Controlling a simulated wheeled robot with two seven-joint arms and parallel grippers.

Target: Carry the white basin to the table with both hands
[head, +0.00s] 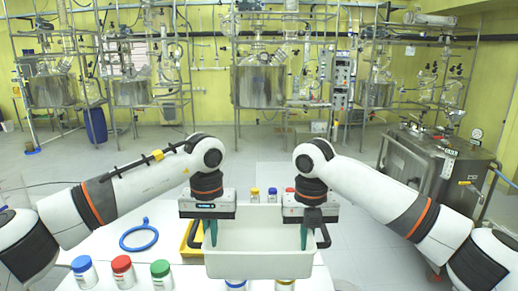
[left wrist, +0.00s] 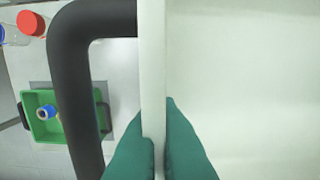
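The white basin (head: 258,262) is in the middle of the head view, level, with dark handles at its two ends. My left gripper (head: 206,230) is at its left wall. In the left wrist view, the green fingers (left wrist: 160,150) press on both sides of the basin's wall (left wrist: 152,60), next to a dark handle (left wrist: 75,90). My right gripper (head: 308,235) is at the right wall, with one green finger inside the basin; its outer finger is mostly hidden. The basin looks empty. I cannot tell how high its bottom is. A white table (head: 130,262) is below and in front.
A blue ring (head: 138,236), a yellow tray (head: 188,240) and bottles with blue, red and green caps (head: 122,270) are left of the basin. Several small capped bottles (head: 272,192) stand behind it. A green tray (left wrist: 45,118) shows below. A steel cabinet (head: 430,165) stands right.

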